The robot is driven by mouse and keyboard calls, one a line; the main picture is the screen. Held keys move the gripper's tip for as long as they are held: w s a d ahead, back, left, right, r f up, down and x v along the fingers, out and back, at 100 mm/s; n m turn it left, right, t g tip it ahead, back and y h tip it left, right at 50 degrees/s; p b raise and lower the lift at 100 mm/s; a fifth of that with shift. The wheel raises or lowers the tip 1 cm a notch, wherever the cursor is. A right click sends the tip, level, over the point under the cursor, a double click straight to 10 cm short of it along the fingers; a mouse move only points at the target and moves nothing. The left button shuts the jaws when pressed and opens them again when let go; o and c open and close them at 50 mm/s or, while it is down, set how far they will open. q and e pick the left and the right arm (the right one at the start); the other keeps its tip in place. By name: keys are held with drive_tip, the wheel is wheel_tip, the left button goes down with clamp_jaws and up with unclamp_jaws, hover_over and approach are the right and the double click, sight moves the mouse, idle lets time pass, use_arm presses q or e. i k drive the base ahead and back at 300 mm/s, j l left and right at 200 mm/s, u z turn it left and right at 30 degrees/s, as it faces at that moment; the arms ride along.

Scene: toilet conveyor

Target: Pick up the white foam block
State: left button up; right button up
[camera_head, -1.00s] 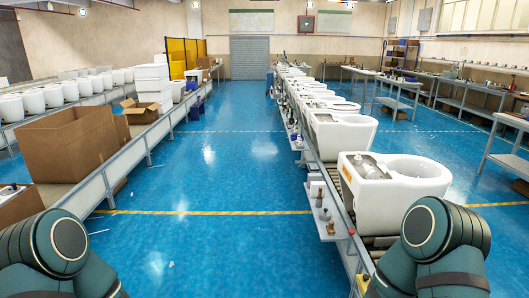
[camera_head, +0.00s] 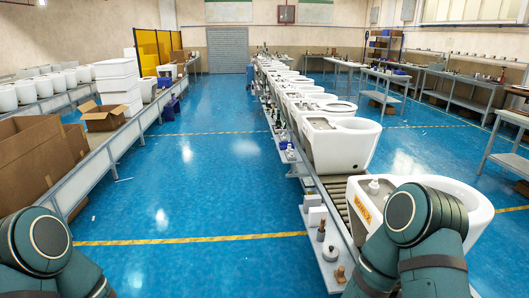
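A small white block (camera_head: 317,216), which may be the foam block, stands on the narrow side shelf along the left edge of the toilet conveyor, low and right of centre. Another white block-like piece (camera_head: 312,201) is just behind it. I cannot tell from here whether either is foam. Neither of my grippers is in view. Only upper parts of my arms show at the lower left and lower right corners, and my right arm covers part of the nearest toilet.
White toilets (camera_head: 340,146) line the conveyor on the right; the nearest (camera_head: 467,198) has an orange label. A dark-topped bottle (camera_head: 321,231) and a brown item (camera_head: 340,274) share the side shelf (camera_head: 319,258). Cardboard boxes (camera_head: 35,160) stand left. The blue floor (camera_head: 200,195) between is clear.

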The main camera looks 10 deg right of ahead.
sight(315, 214)
drive_tip(key=i+z, duration=0.25)
drive_tip(key=i, duration=0.15)
drive_tip(key=i+j+z, duration=0.55)
drive_tip(key=i, duration=0.15)
drive_tip(key=i+j+z, duration=0.2)
drive_tip(key=z, duration=0.25)
drive_tip(key=i+j+z, duration=0.55)
drive_tip(key=j+z, duration=0.3)
drive_tip(key=i+j+z, duration=0.15)
drive_tip(key=j+z, duration=0.15)
drive_tip(key=z, duration=0.15)
drive_tip(key=j+z, duration=0.35)
drive_tip(key=j, duration=0.5)
